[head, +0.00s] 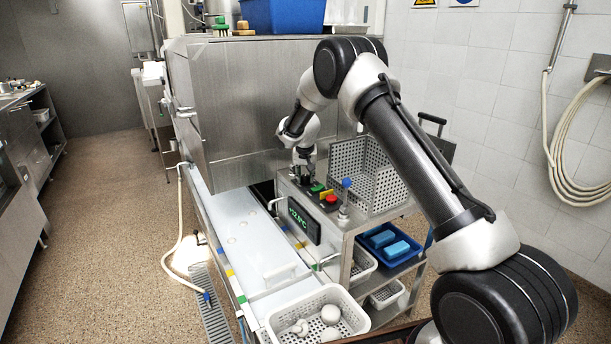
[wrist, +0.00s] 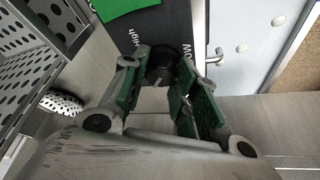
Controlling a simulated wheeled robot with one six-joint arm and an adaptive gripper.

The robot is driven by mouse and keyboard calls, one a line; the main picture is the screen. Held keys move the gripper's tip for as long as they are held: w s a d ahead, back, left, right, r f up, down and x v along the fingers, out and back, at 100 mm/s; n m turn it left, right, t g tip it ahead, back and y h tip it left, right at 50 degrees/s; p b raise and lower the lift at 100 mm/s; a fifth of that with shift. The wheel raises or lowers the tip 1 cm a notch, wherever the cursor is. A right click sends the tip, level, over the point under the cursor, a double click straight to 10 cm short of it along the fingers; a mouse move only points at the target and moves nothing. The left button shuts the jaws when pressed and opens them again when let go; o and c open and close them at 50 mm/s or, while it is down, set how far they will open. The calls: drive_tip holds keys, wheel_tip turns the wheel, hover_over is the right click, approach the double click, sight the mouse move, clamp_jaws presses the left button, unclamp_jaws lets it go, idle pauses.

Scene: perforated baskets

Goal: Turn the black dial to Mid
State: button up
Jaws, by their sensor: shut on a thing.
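The black dial (wrist: 160,62) shows in the wrist view between the green-padded fingers of my gripper (wrist: 158,82). The fingers are closed on it from both sides. The dial sits on a dark label plate (wrist: 165,28). The word "High" is readable left of the dial, and part of another label shows at its right. The Mid mark is not visible, and I cannot tell which way the dial points. In the head view my gripper (head: 304,166) reaches down onto the steel control box; the dial is hidden there.
Near my gripper are a green button (head: 317,187), a red button (head: 331,200) and a blue-knobbed lever (head: 346,184). A perforated basket (head: 372,172) stands close on the right. A green display (head: 303,219) is on the box's front. A white basket (head: 318,317) stands in front.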

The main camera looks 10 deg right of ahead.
drive_tip(key=m+h, duration=0.1)
drive_tip(key=m, duration=0.1)
drive_tip(key=m+g+h, duration=0.1)
drive_tip(key=m, duration=0.2)
drive_tip(key=shift+a, duration=0.1)
drive_tip(key=shift+w+m+g+h, duration=0.1)
drive_tip(key=shift+m+g+h, duration=0.2)
drive_tip(key=shift+m, duration=0.9)
drive_tip(key=shift+m+g+h, duration=0.2)
drive_tip(key=shift+m+g, duration=0.2)
drive_tip(key=shift+m, duration=0.8)
drive_tip(key=o, duration=1)
drive_tip(key=v, duration=1.2)
